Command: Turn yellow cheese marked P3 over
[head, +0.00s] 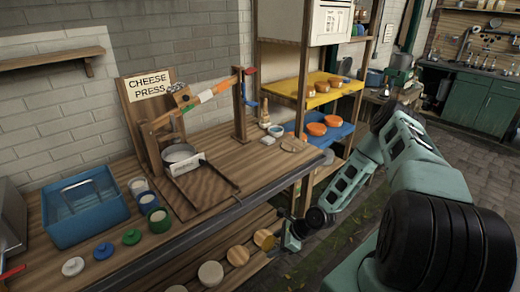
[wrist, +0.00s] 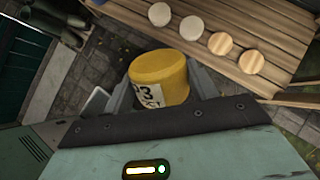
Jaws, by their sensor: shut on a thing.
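The yellow cheese (wrist: 160,75) is a squat yellow cylinder between the two fingers of my gripper (wrist: 158,82) in the wrist view. My gripper is shut on its sides. A white label on its side shows a 3 and part of a second line; the rest is cut off by my gripper. The cheese is held over the stone floor, beside the low slatted shelf. In the head view my gripper (head: 291,238) is low at the right end of the workbench, and I cannot make out the cheese there.
The low slatted shelf (head: 222,247) under the bench carries pale and wooden round discs; the nearest wooden disc (head: 264,239) is close to my gripper. The bench (head: 255,172) overhangs it. A rack with a blue shelf (head: 338,133) of orange rounds stands behind. Paved floor is open at right.

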